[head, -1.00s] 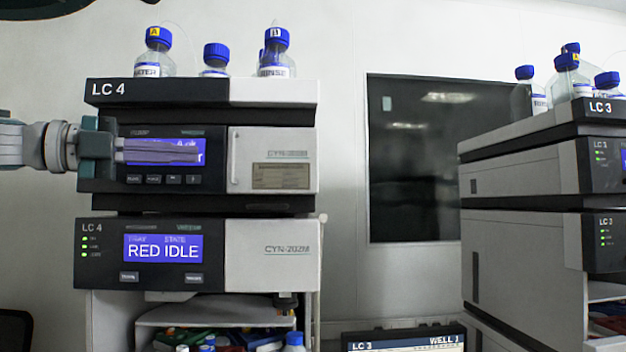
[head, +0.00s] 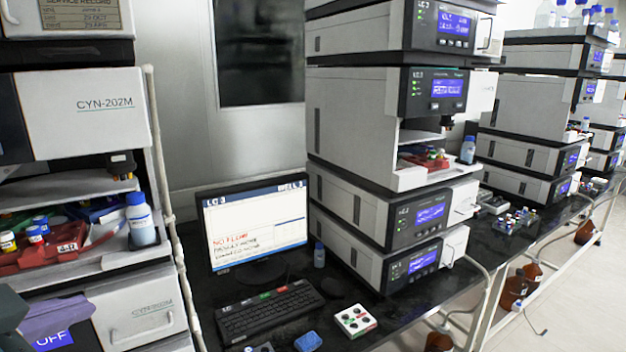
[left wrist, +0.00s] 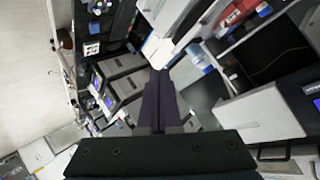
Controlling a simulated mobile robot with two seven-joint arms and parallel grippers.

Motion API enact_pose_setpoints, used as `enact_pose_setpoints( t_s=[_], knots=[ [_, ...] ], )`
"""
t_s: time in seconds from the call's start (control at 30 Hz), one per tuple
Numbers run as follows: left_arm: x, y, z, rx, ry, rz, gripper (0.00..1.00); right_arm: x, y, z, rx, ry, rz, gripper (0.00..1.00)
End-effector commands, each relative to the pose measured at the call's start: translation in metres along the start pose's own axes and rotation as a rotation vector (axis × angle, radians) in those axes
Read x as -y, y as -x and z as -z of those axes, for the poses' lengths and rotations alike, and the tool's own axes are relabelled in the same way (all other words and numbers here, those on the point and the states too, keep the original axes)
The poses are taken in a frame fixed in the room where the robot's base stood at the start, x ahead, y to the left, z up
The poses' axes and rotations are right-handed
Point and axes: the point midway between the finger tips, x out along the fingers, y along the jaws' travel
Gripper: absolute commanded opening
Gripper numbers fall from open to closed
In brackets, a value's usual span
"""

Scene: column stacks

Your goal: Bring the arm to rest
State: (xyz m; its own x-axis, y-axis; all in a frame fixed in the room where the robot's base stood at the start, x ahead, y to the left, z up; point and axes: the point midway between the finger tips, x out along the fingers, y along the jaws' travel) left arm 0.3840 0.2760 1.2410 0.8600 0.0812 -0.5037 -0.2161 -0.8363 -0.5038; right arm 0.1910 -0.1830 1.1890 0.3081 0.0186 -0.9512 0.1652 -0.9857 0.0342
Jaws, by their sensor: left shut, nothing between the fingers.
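My left gripper (head: 62,312) is at the lower left of the head view, cut by the picture's edge, in front of the lower part of the near column stack (head: 80,115). In the left wrist view its two dark fingers (left wrist: 160,95) lie together, shut and empty. I see nothing between them. My right gripper is in neither view.
A red tray (head: 62,258) with small bottles and a blue-capped bottle (head: 140,222) stand in the near stack. A monitor (head: 252,226), keyboard (head: 268,308) and vial block (head: 355,320) are on the black bench. Another tall stack (head: 345,120) stands right of the monitor.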

Motion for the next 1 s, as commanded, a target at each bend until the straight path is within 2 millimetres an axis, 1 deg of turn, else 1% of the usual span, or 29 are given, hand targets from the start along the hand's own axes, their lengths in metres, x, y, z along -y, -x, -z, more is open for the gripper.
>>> enact_pose_setpoints(
  t_s=[0.03,0.07,0.1,0.17,0.2,0.27,0.3,0.37,0.4,0.57,0.67,0.8,0.9,1.0],
  knots=[
    [-0.029,0.016,-0.015,0.094,0.076,-0.051,0.00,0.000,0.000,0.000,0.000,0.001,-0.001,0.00],
    [-0.044,0.027,-0.024,0.153,0.112,-0.079,0.00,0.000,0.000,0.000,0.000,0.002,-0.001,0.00],
    [-0.062,0.041,-0.035,0.230,0.158,-0.116,0.00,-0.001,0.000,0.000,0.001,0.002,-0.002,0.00],
    [-0.086,0.065,-0.049,0.337,0.218,-0.174,0.00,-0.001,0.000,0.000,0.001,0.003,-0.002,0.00],
    [-0.101,0.081,-0.056,0.405,0.254,-0.211,0.00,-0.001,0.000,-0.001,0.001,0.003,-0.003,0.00],
    [-0.120,0.106,-0.065,0.499,0.304,-0.267,0.00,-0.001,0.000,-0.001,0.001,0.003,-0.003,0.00],
    [-0.132,0.123,-0.069,0.558,0.335,-0.305,0.00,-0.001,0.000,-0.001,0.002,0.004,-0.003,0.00],
    [-0.149,0.150,-0.075,0.647,0.378,-0.362,0.00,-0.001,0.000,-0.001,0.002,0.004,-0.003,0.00],
    [-0.136,0.164,-0.059,0.655,0.374,-0.364,0.00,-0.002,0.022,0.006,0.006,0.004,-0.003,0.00],
    [-0.107,0.188,-0.021,0.650,0.367,-0.359,0.00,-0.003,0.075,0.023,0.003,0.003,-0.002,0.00],
    [-0.088,0.207,0.005,0.650,0.366,-0.358,0.00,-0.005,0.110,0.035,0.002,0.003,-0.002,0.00],
    [-0.059,0.236,0.046,0.649,0.366,-0.357,0.00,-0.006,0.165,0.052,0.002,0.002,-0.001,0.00],
    [-0.043,0.252,0.068,0.649,0.366,-0.357,0.00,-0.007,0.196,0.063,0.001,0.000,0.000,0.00],
    [-0.033,0.262,0.082,0.649,0.365,-0.357,0.00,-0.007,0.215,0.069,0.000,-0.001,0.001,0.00]
  ],
)
